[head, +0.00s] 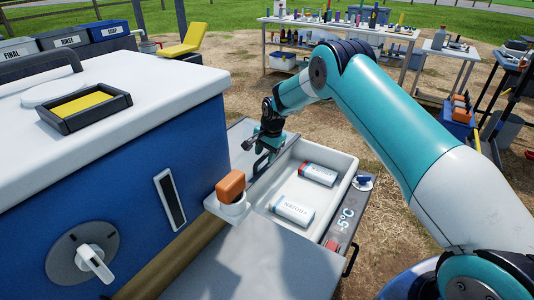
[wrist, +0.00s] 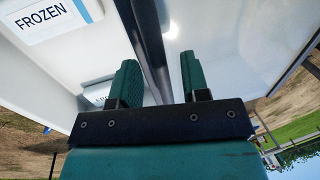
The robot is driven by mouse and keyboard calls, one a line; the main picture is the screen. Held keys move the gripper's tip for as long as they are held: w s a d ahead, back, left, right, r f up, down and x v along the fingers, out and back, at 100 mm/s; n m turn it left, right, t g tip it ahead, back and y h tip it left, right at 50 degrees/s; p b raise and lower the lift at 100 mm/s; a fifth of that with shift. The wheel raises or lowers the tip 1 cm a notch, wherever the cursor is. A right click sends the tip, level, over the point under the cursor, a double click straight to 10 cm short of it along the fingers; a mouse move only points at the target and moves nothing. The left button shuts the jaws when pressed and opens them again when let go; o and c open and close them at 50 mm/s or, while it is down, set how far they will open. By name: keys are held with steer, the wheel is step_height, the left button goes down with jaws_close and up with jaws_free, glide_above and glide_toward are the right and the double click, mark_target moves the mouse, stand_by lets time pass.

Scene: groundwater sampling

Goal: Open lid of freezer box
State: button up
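The freezer box (head: 347,200), marked -5°C, shows its white inside uncovered. Two white packs lie in it, one with a red end (head: 318,174) and one nearer (head: 293,210). A pack labelled FROZEN (wrist: 45,18) shows in the wrist view. A grey panel (head: 243,132), apparently the lid, lies along the box's left side, with a dark handle (head: 261,163) by my gripper. My gripper (head: 265,148) is at the box's left edge. In the wrist view, its green fingers (wrist: 160,85) stand apart with a dark bar running between them. I cannot tell whether they touch it.
A blue cooler (head: 140,190) with a white top stands close at left. An orange-topped white cup (head: 232,190) sits on a small ledge beside the box. A table of bottles (head: 340,28) stands behind. Bare ground lies beyond the box.

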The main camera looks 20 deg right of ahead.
steer(key=shift+a, duration=0.1)
step_height(320, 180, up, 17)
steer(key=s+d+p, duration=0.1)
steer(key=s+d, duration=0.1)
steer(key=shift+s, duration=0.4)
stand_by(0.3)
steer(key=s+a+r+n+y, duration=0.1)
steer(key=s+a+r+n, duration=0.45)
steer(key=s, duration=0.45)
steer(key=s+a+r+n+y, duration=0.1)
steer(key=s+a+r+n, duration=0.4)
steer(key=s, duration=0.5)
steer(key=s+a+r+n+g+y, duration=0.2)
steer(key=s+n, duration=0.6)
steer(key=s, duration=1.4)
step_height(320, 180, up, 12)
steer(key=a+h+p, duration=0.1)
steer(key=p, duration=1.2)
steer(key=shift+w+r+p, duration=0.2)
steer(key=shift+r+p, duration=0.05)
steer(key=shift+p, duration=0.05)
